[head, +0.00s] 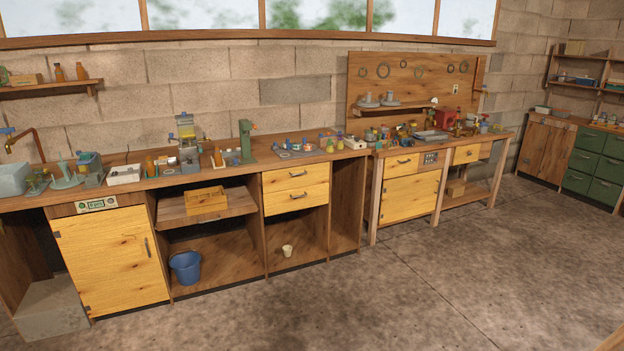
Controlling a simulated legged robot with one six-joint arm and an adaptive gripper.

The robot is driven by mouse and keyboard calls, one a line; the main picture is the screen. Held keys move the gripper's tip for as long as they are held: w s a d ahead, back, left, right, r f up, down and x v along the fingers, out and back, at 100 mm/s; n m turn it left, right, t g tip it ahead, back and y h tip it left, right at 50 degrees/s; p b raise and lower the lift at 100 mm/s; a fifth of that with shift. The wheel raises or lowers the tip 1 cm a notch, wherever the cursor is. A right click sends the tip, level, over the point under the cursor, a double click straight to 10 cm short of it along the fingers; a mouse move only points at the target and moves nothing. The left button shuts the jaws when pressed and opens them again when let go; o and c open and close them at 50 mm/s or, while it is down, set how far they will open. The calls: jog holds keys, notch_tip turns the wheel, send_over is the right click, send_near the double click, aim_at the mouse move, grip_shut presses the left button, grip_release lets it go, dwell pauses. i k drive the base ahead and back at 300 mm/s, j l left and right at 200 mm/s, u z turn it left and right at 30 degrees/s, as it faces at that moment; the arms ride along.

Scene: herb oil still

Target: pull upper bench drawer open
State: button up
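The long wooden bench (335,158) runs along the block wall. Two stacked light-wood drawers sit in it, right of the open shelf bay. The upper drawer (283,178) has a dark bar handle (298,175) and looks shut, its front in line with the lower one. The lower drawer (283,201) also has a dark bar handle and looks shut. My gripper is not in view.
Below the drawers is an open bay with a small white cup (287,251). A blue bucket (185,267) stands in the bay to the left. A second bench (505,139) stands to the right. The concrete floor (400,290) in front is clear.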

aim_at(280, 179)
jog(key=i, duration=1.55)
jog(key=i+u, duration=0.1)
jog(key=i, duration=0.7)
jog(key=i+l+u, duration=0.1)
jog(key=i, duration=0.7)
jog(key=i+l+u, duration=0.15)
jog(key=i+u, duration=0.15)
jog(key=i+l+u, duration=0.3)
jog(key=i, duration=0.2)
